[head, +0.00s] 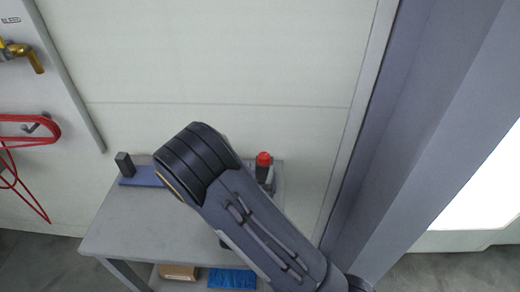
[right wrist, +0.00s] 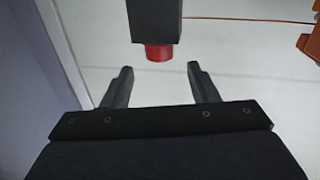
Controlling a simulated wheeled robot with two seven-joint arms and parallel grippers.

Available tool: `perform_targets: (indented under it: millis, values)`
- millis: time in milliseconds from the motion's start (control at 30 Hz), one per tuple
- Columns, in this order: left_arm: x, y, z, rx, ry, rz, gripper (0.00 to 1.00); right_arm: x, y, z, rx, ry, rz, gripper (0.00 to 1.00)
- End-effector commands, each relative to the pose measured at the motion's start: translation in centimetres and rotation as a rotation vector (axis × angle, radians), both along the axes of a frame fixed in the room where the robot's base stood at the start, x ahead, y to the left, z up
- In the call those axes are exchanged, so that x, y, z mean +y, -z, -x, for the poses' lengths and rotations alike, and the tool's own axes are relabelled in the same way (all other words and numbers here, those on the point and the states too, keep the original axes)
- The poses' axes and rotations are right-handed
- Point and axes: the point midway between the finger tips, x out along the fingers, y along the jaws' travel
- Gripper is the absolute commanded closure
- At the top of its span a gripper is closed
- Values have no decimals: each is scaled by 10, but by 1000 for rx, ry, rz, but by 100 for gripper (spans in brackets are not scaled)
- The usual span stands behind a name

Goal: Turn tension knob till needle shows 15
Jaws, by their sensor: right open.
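A red knob-like cap (head: 264,159) sits on a dark upright body (head: 264,175) at the back right of a grey table, partly behind my right arm. In the right wrist view a red cap (right wrist: 160,52) shows at the end of a dark block (right wrist: 156,20), beyond the fingertips and roughly centred between them. It looks like the same part. My right gripper (right wrist: 158,82) is open and empty, apart from the cap. In the head view my right arm covers most of that gripper. No needle or scale can be made out. My left gripper is not in view.
The grey table (head: 130,225) carries a blue base with a dark block (head: 125,164) at the back left. A cardboard box (head: 179,272) and a blue item (head: 232,279) lie on the shelf below. A grey post (head: 400,130) rises at right. Red hose (head: 30,142) hangs at left.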

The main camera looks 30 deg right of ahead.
Motion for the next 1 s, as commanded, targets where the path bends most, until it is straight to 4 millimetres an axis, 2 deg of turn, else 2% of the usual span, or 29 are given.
perform_targets:
  millis: [200,400,767,1000]
  values:
    - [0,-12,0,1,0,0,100,-25,-2,-26,0,4,0,46]
    - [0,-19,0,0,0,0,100,-42,-1,-44,0,1,0,46]
    - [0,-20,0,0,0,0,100,-47,0,-50,0,0,0,46]
    - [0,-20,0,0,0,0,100,-46,0,-50,0,0,0,75]
